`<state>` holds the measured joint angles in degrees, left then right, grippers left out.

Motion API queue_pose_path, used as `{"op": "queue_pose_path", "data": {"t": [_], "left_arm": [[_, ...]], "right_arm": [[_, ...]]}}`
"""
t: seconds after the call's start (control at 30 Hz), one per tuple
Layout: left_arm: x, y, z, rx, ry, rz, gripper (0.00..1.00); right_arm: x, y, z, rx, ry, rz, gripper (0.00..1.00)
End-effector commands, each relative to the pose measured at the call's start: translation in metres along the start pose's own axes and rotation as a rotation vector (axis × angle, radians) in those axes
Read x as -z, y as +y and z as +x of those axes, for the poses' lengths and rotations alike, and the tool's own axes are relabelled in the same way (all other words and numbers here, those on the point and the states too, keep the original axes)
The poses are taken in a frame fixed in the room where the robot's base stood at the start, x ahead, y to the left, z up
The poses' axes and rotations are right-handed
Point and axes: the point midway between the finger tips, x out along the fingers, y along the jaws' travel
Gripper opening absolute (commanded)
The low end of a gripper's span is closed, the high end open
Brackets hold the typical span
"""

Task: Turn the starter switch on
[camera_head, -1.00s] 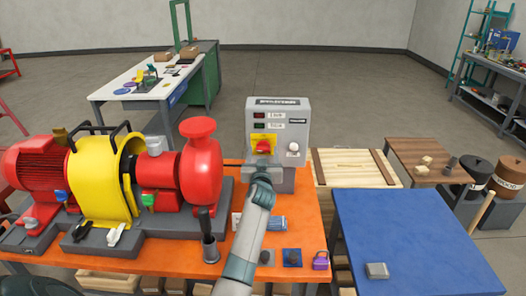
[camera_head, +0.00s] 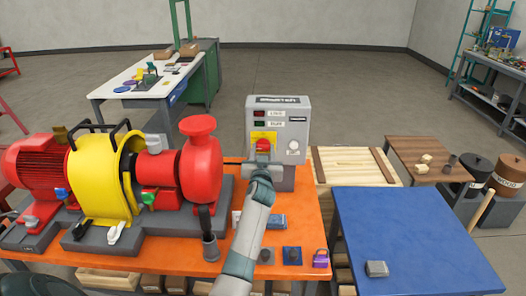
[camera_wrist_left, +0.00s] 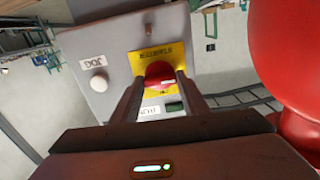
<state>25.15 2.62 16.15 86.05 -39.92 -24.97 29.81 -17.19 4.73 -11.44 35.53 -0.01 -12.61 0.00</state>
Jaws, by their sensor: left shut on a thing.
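The grey starter box (camera_head: 292,120) stands at the back of the orange table. On its front is the red rotary starter switch (camera_head: 263,144) on a yellow plate (camera_head: 258,135). A white JOG button (camera_head: 292,146) is to its right. In the left wrist view the red switch (camera_wrist_left: 159,74) sits between the two fingers of my left gripper (camera_wrist_left: 160,88), which is shut on it. The left gripper (camera_head: 262,158) hides the switch's lower part in the head view. My right gripper is not in view.
The red pump (camera_head: 200,165) with its yellow guard (camera_head: 118,185) stands close left of the box. A wooden crate (camera_head: 355,168) and a blue table (camera_head: 410,235) are to the right. A purple padlock (camera_head: 320,259) lies near the orange table's front edge.

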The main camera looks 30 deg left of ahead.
Motion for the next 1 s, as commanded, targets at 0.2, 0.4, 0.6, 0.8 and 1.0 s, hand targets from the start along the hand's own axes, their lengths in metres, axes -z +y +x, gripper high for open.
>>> {"op": "queue_pose_path", "data": {"t": [0.2, 0.4, 0.6, 0.8, 1.0], "left_arm": [[-0.001, 0.0003, -0.0001, 0.0, -0.001, 0.109, 0.18], [-0.001, 0.0, 0.0, 0.0, 0.0, 0.266, 0.18], [-0.001, 0.0003, -0.0001, 0.0, -0.001, 0.453, 0.18], [-0.0006, 0.0007, -0.0001, 0.0, -0.001, 0.644, 0.18], [-0.0003, 0.001, 0.0, -0.001, 0.0, 0.834, 0.18]], "right_arm": [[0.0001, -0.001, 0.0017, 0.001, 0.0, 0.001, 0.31], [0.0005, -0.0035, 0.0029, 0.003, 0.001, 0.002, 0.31], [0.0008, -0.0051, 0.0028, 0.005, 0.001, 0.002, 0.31], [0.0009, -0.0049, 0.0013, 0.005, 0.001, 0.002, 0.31], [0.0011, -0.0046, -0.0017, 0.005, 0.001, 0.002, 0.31]]}}
